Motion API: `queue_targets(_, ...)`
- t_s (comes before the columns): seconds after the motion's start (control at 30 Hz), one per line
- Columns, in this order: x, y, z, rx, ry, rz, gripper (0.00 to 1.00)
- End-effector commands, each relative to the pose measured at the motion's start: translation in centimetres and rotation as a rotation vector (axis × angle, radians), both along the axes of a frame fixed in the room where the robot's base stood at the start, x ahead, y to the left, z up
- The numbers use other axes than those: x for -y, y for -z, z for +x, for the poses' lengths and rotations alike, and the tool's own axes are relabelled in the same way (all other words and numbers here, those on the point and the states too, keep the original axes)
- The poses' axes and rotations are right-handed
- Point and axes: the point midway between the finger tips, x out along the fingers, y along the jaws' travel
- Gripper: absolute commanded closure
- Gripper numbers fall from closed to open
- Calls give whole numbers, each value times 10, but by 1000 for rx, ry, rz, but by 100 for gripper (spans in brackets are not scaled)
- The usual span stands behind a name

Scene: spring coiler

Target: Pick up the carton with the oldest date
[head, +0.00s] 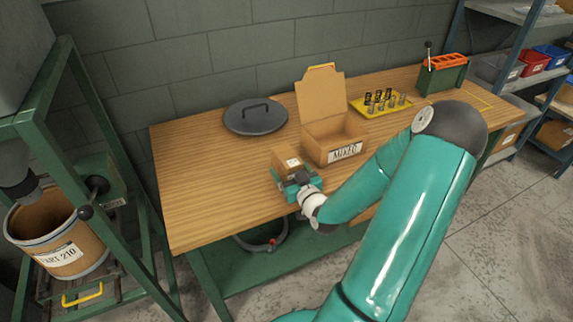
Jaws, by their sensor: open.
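A small brown carton (291,161) with a white label stands on the wooden table, left of a larger open box. The label's writing is too small to read, so no date can be told. My gripper (287,178) is at the near side of the small carton, low over the tabletop, with its jaws open. Its fingers are partly hidden by the gripper's own body and the carton, and I cannot tell whether they touch it. No other small carton shows clearly.
An open box marked MIXED (326,142) stands close right of the carton. Behind are a round dark lid (256,117), a yellow tray (361,108) with several small metal parts, and a green rack (441,80). A drum (57,245) stands left. The table's left part is clear.

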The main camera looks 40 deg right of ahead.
Motion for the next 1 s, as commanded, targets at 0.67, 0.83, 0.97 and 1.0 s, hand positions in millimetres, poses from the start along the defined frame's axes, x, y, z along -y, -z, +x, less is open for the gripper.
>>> queue_targets(0.67,1,-1,3,3,0,-2,89)
queue_targets(0.83,1,-2,4,3,0,-2,89)
queue_targets(0.97,2,-4,6,3,-1,-2,89)
queue_targets(1.0,2,-5,6,3,-1,-2,89)
